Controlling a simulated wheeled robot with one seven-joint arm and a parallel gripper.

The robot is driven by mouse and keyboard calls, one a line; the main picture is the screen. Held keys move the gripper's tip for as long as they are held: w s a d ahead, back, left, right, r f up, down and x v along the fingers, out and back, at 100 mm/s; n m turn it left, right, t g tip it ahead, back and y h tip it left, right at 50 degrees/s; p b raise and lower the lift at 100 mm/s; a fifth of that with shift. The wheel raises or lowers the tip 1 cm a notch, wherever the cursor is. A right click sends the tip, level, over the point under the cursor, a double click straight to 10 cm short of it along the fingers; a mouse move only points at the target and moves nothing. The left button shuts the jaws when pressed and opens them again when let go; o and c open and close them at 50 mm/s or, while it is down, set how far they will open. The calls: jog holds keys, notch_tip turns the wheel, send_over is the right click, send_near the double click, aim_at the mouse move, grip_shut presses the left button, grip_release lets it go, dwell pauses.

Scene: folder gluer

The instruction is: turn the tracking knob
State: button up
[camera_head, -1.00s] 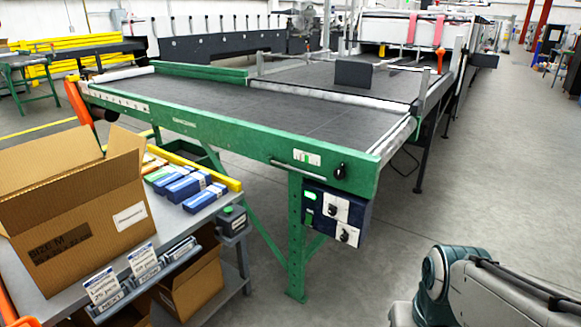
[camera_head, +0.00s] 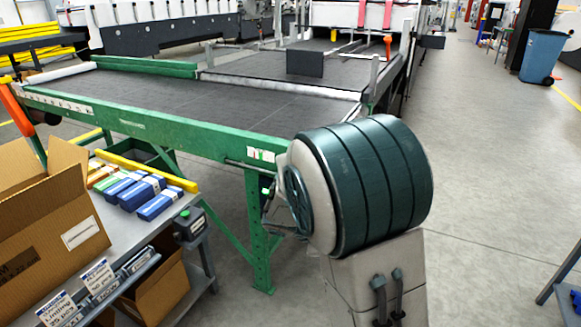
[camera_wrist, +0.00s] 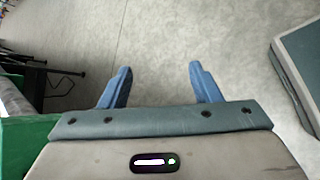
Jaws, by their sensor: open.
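The black tracking knob at the right end of the green conveyor beam (camera_head: 150,132) is hidden behind my arm in the head view. The small white label with a coloured mark (camera_head: 262,155) on that beam still shows just left of my arm. My gripper (camera_wrist: 160,80) is open and empty in the wrist view, its two blue fingers apart over bare grey floor. A green surface, probably part of the conveyor frame, shows at the lower left of the wrist view (camera_wrist: 25,150). The gripper itself cannot be made out in the head view.
A grey bench (camera_head: 185,222) with an open cardboard box (camera_head: 60,225) and blue cartons (camera_head: 143,192) stands at the left. The control box under the beam is mostly hidden by my arm. Open floor (camera_head: 490,170) lies to the right; a blue bin (camera_head: 543,57) stands farther back.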

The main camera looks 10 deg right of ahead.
jog(key=w+a+r+n+t+p, duration=0.1)
jog(key=w+a+n+t+p, duration=0.2)
jog(key=w+a+n+t, duration=1.4)
jog(key=w+d+g+b, duration=0.1)
jog(key=w+d+g, duration=0.3)
jog(key=w+d, duration=0.5)
jog(key=w, duration=0.3)
jog(key=shift+w+d+r+m+h, duration=0.2)
jog(key=shift+w+d+m+h, duration=0.1)
jog(key=shift+w+h, duration=0.1)
jog(key=c, duration=0.9)
